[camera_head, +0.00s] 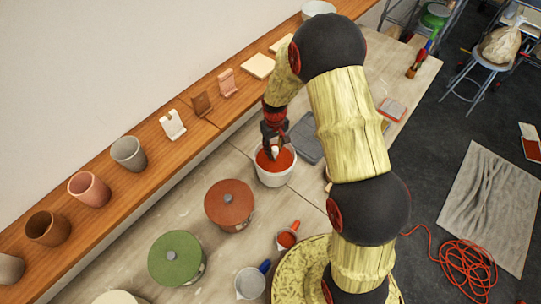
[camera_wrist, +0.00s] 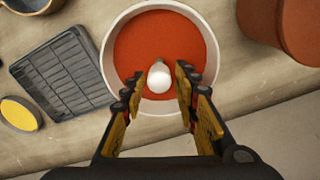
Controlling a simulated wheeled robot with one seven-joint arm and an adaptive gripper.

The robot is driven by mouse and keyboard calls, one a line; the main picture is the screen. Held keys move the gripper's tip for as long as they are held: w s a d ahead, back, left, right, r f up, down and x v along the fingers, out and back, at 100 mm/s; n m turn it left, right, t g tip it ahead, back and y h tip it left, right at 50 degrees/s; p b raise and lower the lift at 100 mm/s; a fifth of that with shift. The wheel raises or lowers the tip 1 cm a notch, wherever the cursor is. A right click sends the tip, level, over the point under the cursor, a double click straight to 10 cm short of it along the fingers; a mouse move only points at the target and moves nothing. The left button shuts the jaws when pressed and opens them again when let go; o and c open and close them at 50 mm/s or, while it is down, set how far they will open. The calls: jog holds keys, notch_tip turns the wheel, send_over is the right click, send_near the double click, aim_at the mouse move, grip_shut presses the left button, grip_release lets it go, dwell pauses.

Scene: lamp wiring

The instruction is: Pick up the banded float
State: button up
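A white, rounded float (camera_wrist: 159,76) sits in the orange-red liquid of a white bucket (camera_wrist: 107,52). Any band on it is too small to make out. In the head view the bucket (camera_head: 273,179) stands on the worktable, and a small white spot of the float (camera_head: 275,150) shows below my gripper (camera_head: 273,148). In the wrist view my gripper (camera_wrist: 160,84) is open, one finger on each side of the float, with orange liquid visible in the gaps. The fingers appear apart from the float. How far their tips are above the liquid I cannot tell.
A dark ribbed tray (camera_head: 308,138) is right of the bucket. A wooden shelf (camera_head: 150,164) with cups runs along the wall.

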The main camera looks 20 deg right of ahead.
aim_at(275, 164)
jog(key=f, duration=0.1)
jog(key=f+b, duration=0.1)
jog(key=shift+s+f, duration=0.25)
jog(key=shift+f, duration=0.05)
notch_tip(275, 164, down, 5)
jog(key=b, duration=0.2)
jog(key=shift+d+f+b, duration=0.1)
jog(key=shift+f+b, duration=0.05)
jog(key=shift+b, duration=0.2)
jog(key=shift+c, duration=0.4)
jog(key=shift+c, duration=1.2)
jog(key=c, duration=0.4)
grip_shut()
